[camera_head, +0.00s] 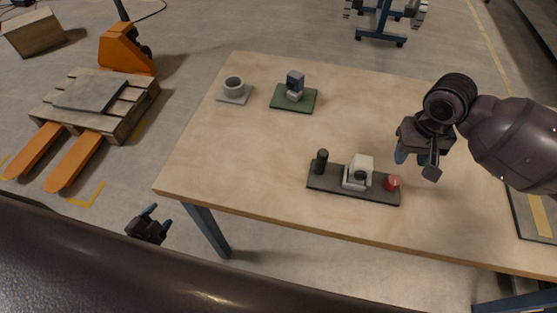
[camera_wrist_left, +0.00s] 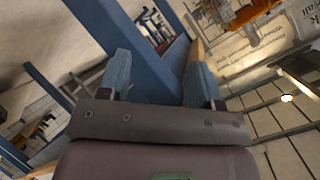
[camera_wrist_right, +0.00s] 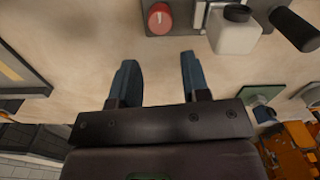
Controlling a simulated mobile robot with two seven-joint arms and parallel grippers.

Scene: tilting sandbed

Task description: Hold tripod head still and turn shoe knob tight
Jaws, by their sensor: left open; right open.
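A dark plate (camera_head: 328,183) lies near the table's front edge. It bears a black upright post (camera_head: 321,161), a white block with a dark round front (camera_head: 358,171), likely the tripod head, and a red knob (camera_head: 393,182), likely the shoe knob. My right gripper (camera_head: 416,165) is open and empty above the table, right of the red knob. In the right wrist view the red knob (camera_wrist_right: 159,18) lies beyond the fingertips, apart from them; the white block (camera_wrist_right: 233,33) is to its right. My left gripper (camera_head: 158,217) is open and empty, off the table's front left corner.
On the wooden table (camera_head: 250,155), a grey ring on a plate (camera_head: 234,88) and a blue-grey device on a green plate (camera_head: 294,97) stand at the back left. An orange pallet truck (camera_head: 125,50) with a pallet is on the floor left. The table's middle is clear.

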